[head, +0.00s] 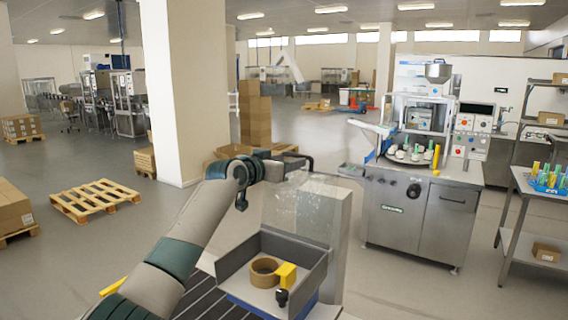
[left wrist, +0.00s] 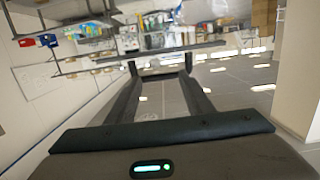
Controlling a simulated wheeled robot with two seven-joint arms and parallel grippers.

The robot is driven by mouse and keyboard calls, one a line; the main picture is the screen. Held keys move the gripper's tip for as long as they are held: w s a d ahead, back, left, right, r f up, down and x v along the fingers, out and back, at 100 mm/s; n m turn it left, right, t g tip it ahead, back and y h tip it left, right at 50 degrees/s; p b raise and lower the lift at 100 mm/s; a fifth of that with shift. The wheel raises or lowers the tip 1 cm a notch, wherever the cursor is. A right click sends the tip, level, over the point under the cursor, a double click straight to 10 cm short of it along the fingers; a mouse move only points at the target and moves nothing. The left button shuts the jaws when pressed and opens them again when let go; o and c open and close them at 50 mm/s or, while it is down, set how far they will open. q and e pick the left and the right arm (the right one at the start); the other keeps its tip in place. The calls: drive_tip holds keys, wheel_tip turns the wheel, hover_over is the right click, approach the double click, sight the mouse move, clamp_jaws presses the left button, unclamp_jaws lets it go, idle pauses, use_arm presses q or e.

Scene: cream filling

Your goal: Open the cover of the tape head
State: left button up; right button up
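The tape head is a grey open-topped box (head: 318,278) at the lower middle of the head view. A brown tape roll (head: 265,272) and a yellow piece (head: 287,275) with a black knob sit in it. A clear panel (head: 298,212), apparently its cover, stands steeply up behind the box; its exact tilt is hard to tell. My left gripper (head: 290,163) is at the panel's upper edge. In the left wrist view its fingers (left wrist: 160,66) are apart, with nothing visible clamped between them. Whether they touch the panel is unclear. My right gripper is not in view.
A dark ribbed conveyor (head: 193,295) lies left of the tape head. A steel filling machine (head: 420,205) stands at the right, with a table (head: 540,190) of coloured items beside it. A white pillar (head: 185,90), cartons (head: 255,115) and a wooden pallet (head: 97,200) stand behind.

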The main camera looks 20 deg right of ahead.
use_arm(q)
drive_tip(key=o, duration=1)
drive_tip(key=shift+f, duration=0.15)
drive_tip(key=shift+c, duration=0.2)
drive_tip(key=shift+o, duration=0.6)
drive_tip(key=shift+w+f, duration=0.1)
drive_tip(key=shift+w, duration=0.05)
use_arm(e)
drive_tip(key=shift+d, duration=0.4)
use_arm(q)
drive_tip(key=shift+a, duration=0.15)
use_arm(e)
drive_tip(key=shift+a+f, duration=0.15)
use_arm(q)
drive_tip(key=b+v, duration=0.8)
drive_tip(key=v, duration=0.9)
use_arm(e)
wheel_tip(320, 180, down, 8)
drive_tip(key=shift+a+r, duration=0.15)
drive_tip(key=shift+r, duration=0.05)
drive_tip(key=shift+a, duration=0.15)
